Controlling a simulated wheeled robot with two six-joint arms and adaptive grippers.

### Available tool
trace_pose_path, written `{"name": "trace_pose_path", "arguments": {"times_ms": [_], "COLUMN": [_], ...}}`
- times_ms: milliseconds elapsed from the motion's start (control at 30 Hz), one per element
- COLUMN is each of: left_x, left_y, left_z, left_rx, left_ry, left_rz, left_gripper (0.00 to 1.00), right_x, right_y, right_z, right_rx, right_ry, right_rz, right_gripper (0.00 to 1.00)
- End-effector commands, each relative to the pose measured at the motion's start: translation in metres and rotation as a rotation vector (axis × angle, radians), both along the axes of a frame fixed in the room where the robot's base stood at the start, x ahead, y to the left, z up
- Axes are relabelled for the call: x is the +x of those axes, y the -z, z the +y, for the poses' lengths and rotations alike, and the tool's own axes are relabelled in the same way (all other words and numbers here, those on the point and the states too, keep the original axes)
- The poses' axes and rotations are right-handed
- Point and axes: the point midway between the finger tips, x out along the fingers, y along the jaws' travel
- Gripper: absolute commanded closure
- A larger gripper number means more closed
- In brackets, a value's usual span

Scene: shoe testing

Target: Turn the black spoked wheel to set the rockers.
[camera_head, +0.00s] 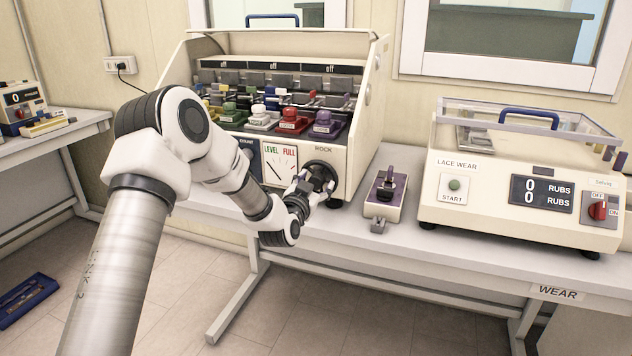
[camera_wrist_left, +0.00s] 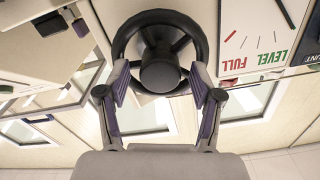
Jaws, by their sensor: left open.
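The black spoked wheel (camera_head: 320,177) is on the front panel of the cream machine (camera_head: 345,160), under the word ROCK. My left gripper (camera_head: 303,187) is in front of it and partly hides it. In the left wrist view the wheel (camera_wrist_left: 160,22) fills the upper middle, with its thick hub toward the camera. There the left gripper (camera_wrist_left: 157,90) is open, its two fingers on either side of the hub and overlapping the lower rim. I cannot tell whether they touch the wheel. Several coloured rockers (camera_head: 262,119) stand in a row inside the machine. My right gripper is not in view.
A LEVEL/FULL dial (camera_head: 280,163) is left of the wheel. A small cream and purple device (camera_head: 385,194) stands right of it on the bench (camera_head: 420,250). The LACE WEAR machine (camera_head: 515,185) stands farther right. Bare bench lies along the front.

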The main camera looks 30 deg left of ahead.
Motion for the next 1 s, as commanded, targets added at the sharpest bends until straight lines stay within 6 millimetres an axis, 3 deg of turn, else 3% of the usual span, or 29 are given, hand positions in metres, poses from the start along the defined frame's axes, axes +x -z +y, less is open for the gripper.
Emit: {"name": "trace_pose_path", "arguments": {"times_ms": [233, 267, 400, 433, 1000], "left_x": [0.004, 0.004, 0.004, 0.004, 0.003], "left_y": [0.001, 0.001, 0.001, 0.001, 0.003], "left_z": [0.001, 0.001, 0.001, 0.001, 0.001], "left_rx": [0.0, 0.0, 0.0, 0.0, -0.111], "left_ry": [0.001, 0.001, 0.001, 0.001, 0.0], "left_rz": [0.001, 0.001, 0.001, 0.001, -0.026], "left_gripper": [0.34, 0.38, 0.88, 0.95, 0.94], "right_x": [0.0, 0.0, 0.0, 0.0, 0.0], "right_y": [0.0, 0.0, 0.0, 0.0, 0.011], "right_z": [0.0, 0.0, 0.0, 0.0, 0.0], "right_rx": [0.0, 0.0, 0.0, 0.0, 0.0], "right_ry": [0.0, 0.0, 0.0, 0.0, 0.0], "right_rz": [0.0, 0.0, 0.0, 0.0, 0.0], "right_gripper": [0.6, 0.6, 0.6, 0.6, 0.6]}}
